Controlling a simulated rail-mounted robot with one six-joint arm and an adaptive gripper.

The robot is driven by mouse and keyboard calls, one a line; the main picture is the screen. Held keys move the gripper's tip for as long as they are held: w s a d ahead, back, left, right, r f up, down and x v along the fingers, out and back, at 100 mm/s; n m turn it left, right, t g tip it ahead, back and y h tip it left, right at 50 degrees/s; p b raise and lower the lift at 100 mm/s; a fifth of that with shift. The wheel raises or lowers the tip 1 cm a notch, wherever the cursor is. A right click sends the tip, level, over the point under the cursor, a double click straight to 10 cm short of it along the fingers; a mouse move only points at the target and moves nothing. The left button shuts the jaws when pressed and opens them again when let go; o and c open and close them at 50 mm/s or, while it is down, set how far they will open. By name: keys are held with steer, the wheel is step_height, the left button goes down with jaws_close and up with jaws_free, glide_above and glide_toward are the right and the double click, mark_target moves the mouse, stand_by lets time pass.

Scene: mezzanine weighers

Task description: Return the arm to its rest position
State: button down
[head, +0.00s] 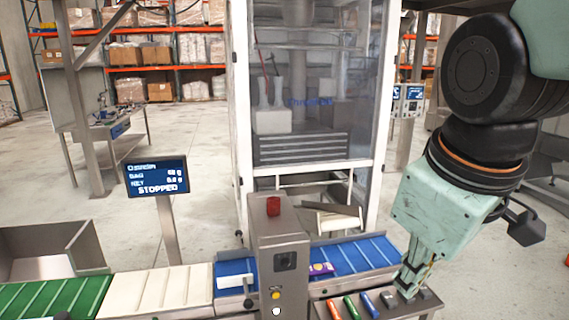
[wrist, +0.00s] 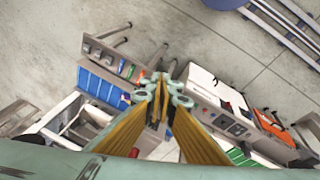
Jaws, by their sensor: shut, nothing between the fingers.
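My arm comes in from the upper right of the head view. Its gripper (head: 408,290) points down over a small grey tray (head: 424,308) at the bottom right. In the wrist view my gripper (wrist: 163,80) is shut, with its fingertips together and nothing between them. In that view the tray lies well below the fingers. Whether the fingertips touch anything in the head view is hard to tell.
The tray holds red, green and blue sticks (head: 351,307). Behind it runs a blue belt (head: 367,254) with a purple packet (head: 321,269). A control post (head: 284,262), a display reading STOPPED (head: 157,176) and a tall glazed machine (head: 308,110) stand nearby.

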steer(key=s+d+m+b, duration=0.1)
steer(key=s+m, duration=0.5)
steer(key=s, duration=0.5)
steer(key=shift+s+d+f+m, duration=0.25)
steer(key=shift+s+m, duration=0.05)
steer(key=shift+s, duration=0.05)
steer(key=c, duration=3.5)
jaws_free()
